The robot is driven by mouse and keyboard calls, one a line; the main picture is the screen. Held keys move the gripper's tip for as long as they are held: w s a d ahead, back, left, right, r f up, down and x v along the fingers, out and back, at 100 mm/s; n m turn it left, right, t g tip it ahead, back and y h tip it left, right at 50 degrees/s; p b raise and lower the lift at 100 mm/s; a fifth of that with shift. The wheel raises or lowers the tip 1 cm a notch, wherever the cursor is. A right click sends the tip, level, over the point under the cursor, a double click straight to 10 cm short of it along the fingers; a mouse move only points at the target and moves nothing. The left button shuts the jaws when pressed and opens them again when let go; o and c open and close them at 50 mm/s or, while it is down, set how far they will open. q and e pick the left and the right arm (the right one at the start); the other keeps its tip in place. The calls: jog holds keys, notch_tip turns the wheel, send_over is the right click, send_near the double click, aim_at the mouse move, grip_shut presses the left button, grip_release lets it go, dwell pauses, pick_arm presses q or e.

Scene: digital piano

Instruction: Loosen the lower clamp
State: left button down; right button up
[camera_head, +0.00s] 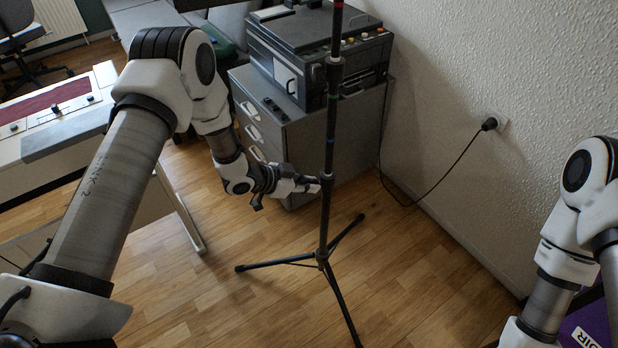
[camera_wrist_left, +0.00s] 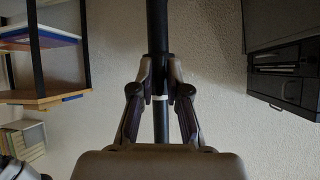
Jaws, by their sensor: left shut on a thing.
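A black tripod stand (camera_head: 329,140) stands upright on the floor. Its upper clamp (camera_head: 334,70) is a thicker black collar high on the pole. The lower clamp (camera_head: 326,178) is a similar collar lower down, partly covered by my left fingers. My left gripper (camera_head: 312,185) reaches in from the left at that height and is shut on the lower clamp. In the left wrist view, its two fingers (camera_wrist_left: 160,75) close on either side of the thick dark section, with a pale ring just below it. My right arm shows at the right edge; its gripper is out of frame.
A grey drawer cabinet (camera_head: 300,130) with a dark machine (camera_head: 315,55) on it stands behind the pole. A cable runs to a wall socket (camera_head: 495,122). A pale desk-like piece (camera_head: 65,130) is at left. Wooden floor (camera_head: 420,280) is clear around the tripod legs.

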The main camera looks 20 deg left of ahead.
pick_arm(q)
jog(key=shift+w+a+n+g+h+p, duration=0.15)
jog(key=shift+n+g+h+p, duration=0.6)
jog(key=shift+n+g+h, duration=0.55)
jog(key=c, duration=1.3)
grip_release()
jog(key=shift+o, duration=0.2)
jog(key=v, duration=1.2)
